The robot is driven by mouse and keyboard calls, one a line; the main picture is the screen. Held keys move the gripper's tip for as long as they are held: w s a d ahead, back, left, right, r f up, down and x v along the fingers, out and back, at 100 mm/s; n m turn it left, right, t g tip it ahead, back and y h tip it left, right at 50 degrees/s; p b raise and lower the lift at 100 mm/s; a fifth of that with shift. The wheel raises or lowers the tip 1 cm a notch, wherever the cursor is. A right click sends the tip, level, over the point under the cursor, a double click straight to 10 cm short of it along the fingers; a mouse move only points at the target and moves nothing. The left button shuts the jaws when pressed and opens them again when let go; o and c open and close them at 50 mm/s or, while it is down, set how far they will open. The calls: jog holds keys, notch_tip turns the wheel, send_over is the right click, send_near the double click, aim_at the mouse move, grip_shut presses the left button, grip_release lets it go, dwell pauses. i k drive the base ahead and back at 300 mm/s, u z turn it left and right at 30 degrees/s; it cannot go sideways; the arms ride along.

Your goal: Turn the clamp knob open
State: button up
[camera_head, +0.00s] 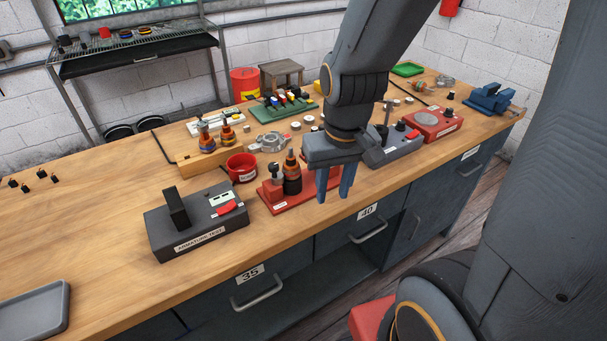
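A red fixture (300,199) stands near the front edge of the workbench and holds an upright armature (291,178) with a copper-coloured top. A small dark knob (277,168) sits on its left post; this looks like the clamp knob, but it is too small to tell how it is turned. My gripper (333,197) points down just right of the red fixture, over the bench's front edge. Its two blue-grey fingers are apart with nothing between them. It appears not to touch the knob.
The grey armature tester (197,229) stands left of the fixture, and a red cup (241,168) behind it. A grey unit (390,149) and a red-topped device (433,124) stand to the right. A grey tray (35,309) lies front left. The bench's left part (100,220) is mostly clear.

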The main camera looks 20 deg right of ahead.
aim_at(277, 177)
jog(key=z, duration=1.4)
jog(key=k, duration=0.65)
jog(key=u, duration=0.8)
